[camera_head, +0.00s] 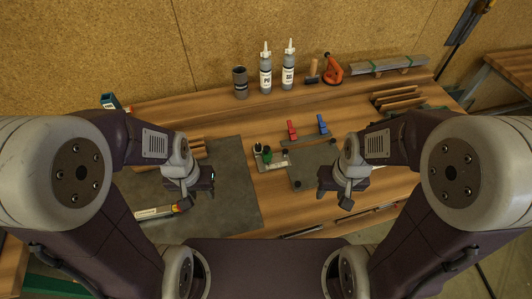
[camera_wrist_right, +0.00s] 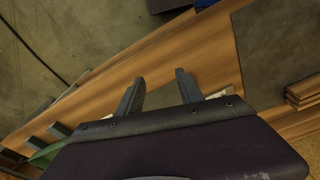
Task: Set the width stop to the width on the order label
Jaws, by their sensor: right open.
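A small fixture with a green knob (camera_head: 266,154) and a pale scale strip (camera_head: 272,166) lies on the bench between my grippers; it may be the width stop, but its setting is too small to read. I cannot make out an order label for certain. My left gripper (camera_head: 207,180) hangs over the dark mat, left of the fixture; its jaws are too small to judge. My right gripper (camera_head: 323,187) is near the front of the grey plate (camera_head: 313,165), right of the fixture. In the right wrist view its two fingers (camera_wrist_right: 158,90) are apart and empty, over the bench edge.
A red clamp (camera_head: 291,130) and a blue clamp (camera_head: 322,124) stand behind the plate. Two bottles (camera_head: 265,75) and a dark cup (camera_head: 240,82) are at the back. Wood strips (camera_head: 397,97) lie back right. A dark mat (camera_head: 235,200) covers the left bench.

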